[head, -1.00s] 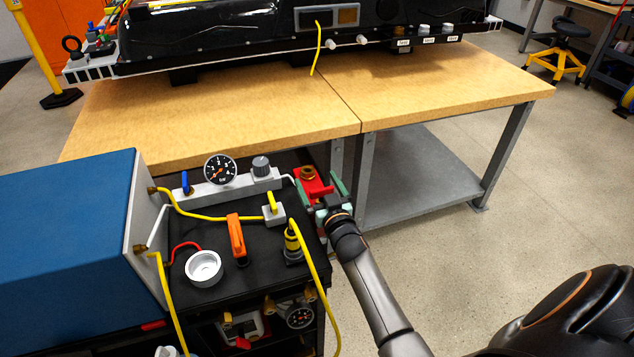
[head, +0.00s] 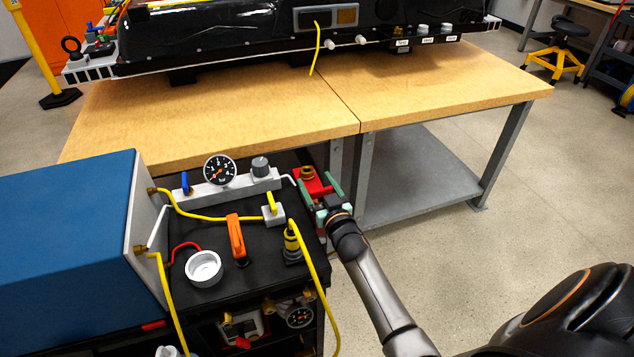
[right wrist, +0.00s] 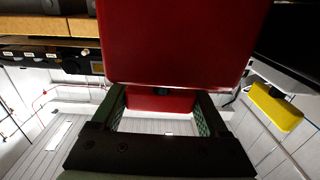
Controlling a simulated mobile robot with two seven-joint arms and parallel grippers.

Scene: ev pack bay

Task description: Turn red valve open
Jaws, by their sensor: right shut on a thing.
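The red valve (head: 309,184) is a small red part with a brass fitting, at the right back corner of the black cart top in the head view. My right gripper (head: 320,193) is at its near right side, with green finger pads on either side of the red part. In the right wrist view, a large red block (right wrist: 175,40) fills the upper middle, and a red piece (right wrist: 160,101) lies between the two fingers of my right gripper (right wrist: 158,108). The gripper is shut on the red valve. The fingers hide part of it. My left gripper is out of view.
Near the valve are a gauge (head: 220,170), an orange lever (head: 236,238), a white cup (head: 203,268) and yellow hoses. A blue box (head: 65,250) stands at left. The wooden bench (head: 230,115) with a black pack (head: 220,35) is behind.

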